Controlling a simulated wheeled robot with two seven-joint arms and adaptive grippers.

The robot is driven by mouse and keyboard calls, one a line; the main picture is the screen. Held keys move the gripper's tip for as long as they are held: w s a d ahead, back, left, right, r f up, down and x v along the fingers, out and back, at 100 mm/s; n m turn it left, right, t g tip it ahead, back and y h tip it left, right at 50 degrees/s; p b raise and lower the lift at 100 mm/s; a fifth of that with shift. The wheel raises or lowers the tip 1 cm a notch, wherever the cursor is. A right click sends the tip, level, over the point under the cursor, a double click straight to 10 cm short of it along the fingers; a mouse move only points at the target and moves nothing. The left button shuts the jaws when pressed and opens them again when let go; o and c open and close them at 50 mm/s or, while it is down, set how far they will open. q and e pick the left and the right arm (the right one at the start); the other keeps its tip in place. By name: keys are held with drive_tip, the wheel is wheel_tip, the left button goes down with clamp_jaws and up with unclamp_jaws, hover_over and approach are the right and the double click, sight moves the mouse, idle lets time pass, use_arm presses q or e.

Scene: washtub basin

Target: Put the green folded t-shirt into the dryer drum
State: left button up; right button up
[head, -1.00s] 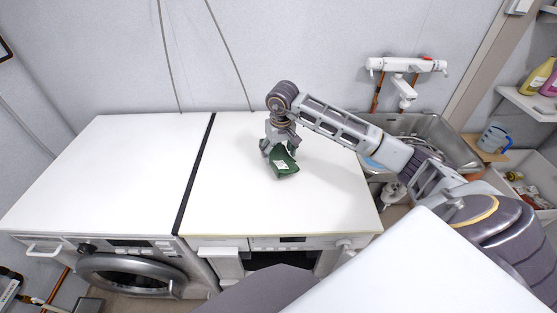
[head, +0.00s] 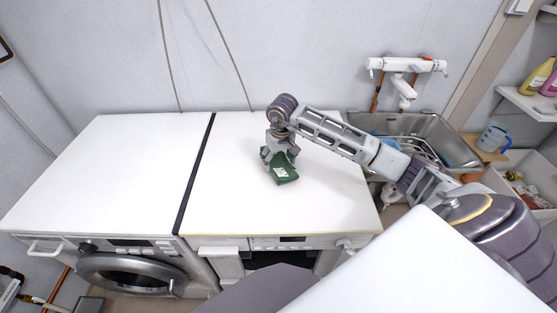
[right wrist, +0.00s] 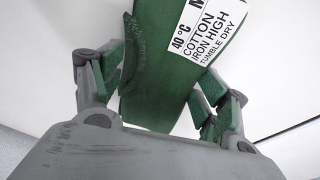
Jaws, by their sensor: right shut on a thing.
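The green folded t-shirt (head: 284,174) is at the top of the right-hand white machine, below my right gripper (head: 279,158). In the right wrist view the green t-shirt (right wrist: 155,75) shows a white care label and sits between the two fingers. My right gripper (right wrist: 160,100) is shut on it. Whether the t-shirt touches the top is hard to tell. The machine on the left has a round dark door (head: 130,275), closed. The right-hand machine (head: 290,242) has a dark opening in its front, partly hidden by my body. My left gripper is not in view.
The white machine tops (head: 120,165) are otherwise clear, with a dark gap between them. A steel sink (head: 440,135) with a wall tap (head: 405,66) stands at the right. Shelves with bottles and a blue jug (head: 494,137) are at the far right.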

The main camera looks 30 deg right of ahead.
sight(280, 161)
drive_tip(key=shift+f, duration=0.1)
drive_tip(key=o, duration=1.1)
wheel_tip(280, 161, up, 12)
drive_tip(key=s, duration=0.1)
drive_tip(key=shift+s+a, duration=0.15)
drive_tip(key=shift+s, duration=0.05)
idle(0.4)
